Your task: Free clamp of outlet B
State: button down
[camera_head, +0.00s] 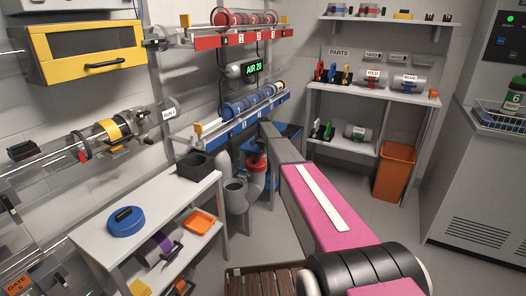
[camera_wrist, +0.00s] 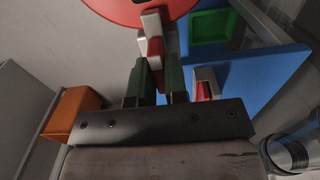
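In the wrist view, the two dark green fingers of my gripper (camera_wrist: 157,80) stand a little apart. A small red and white upright piece (camera_wrist: 155,48), perhaps a clamp lever, is at their tips. I cannot tell whether the fingers grip it. Behind it is a large red disc or flange (camera_wrist: 125,8). Another small red and white piece (camera_wrist: 204,84) is right of the fingers. In the head view, a red flange (camera_head: 257,164) sits on grey pipework near the end of my pink arm; my gripper is hidden there. No outlet B label is readable.
A blue surface (camera_wrist: 265,80) with a green square tray (camera_wrist: 212,27) lies close right of my gripper. An orange bin (camera_wrist: 72,112) is at left in the wrist view. In the head view, a white bench (camera_head: 90,228) stands left of the grey pipes (camera_head: 236,195).

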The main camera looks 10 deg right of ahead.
jog(key=shift+n, duration=0.3)
jog(key=n, duration=0.8)
jog(key=shift+n, duration=0.4)
jog(key=n, duration=0.4)
jog(key=shift+n, duration=2.2)
jog(key=c, duration=1.1)
grip_release()
jog(key=shift+c, duration=0.2)
